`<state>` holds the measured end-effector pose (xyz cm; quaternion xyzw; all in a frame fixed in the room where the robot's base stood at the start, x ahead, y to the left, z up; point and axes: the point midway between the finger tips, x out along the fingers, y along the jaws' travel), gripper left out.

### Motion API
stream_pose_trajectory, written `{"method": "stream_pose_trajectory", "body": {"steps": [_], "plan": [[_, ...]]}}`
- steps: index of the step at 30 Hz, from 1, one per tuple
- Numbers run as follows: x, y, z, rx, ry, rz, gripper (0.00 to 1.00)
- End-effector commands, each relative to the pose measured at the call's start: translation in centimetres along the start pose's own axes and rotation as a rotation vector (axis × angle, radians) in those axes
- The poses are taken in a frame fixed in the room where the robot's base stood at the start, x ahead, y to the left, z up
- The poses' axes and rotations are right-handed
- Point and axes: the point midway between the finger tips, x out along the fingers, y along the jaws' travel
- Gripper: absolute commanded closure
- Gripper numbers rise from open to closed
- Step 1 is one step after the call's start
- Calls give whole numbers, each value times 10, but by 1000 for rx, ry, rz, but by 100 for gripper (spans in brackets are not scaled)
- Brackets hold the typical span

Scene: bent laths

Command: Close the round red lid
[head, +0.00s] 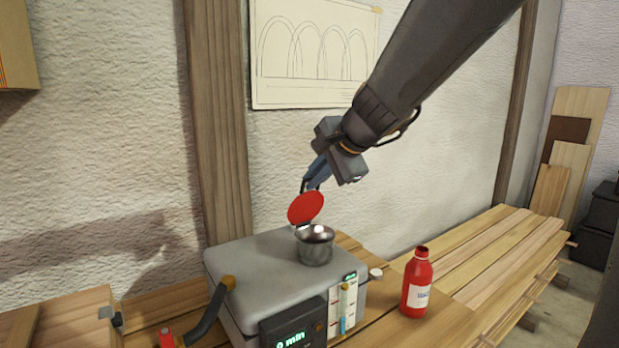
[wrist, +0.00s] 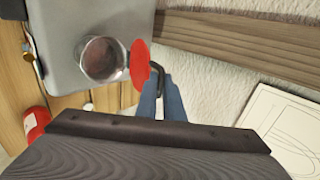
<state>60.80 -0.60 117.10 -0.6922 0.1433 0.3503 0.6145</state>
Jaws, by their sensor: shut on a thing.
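The round red lid (head: 306,208) stands tilted open at the back edge of a small metal pot (head: 316,245). The pot sits on top of a grey box (head: 262,258) and its mouth is uncovered. In the wrist view the red lid (wrist: 141,65) is seen partly edge-on beside the open pot (wrist: 102,60). My gripper (head: 308,186) is behind and above the lid; its blue fingers (wrist: 160,88) are shut on a dark bent handle (wrist: 158,72) at the lid's back. The exact grip is partly hidden.
A red bottle (head: 417,285) stands on the wooden laths right of the box. A black hose (head: 208,312) bends at the box's left side. The wall with a drawing (head: 312,55) is close behind. The laths farther right (head: 480,245) are clear.

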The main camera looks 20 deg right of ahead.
Motion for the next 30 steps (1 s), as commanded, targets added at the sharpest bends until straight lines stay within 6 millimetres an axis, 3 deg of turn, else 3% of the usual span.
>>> {"method": "stream_pose_trajectory", "body": {"steps": [30], "plan": [[-22,38,0,-1,1,-4,100]]}}
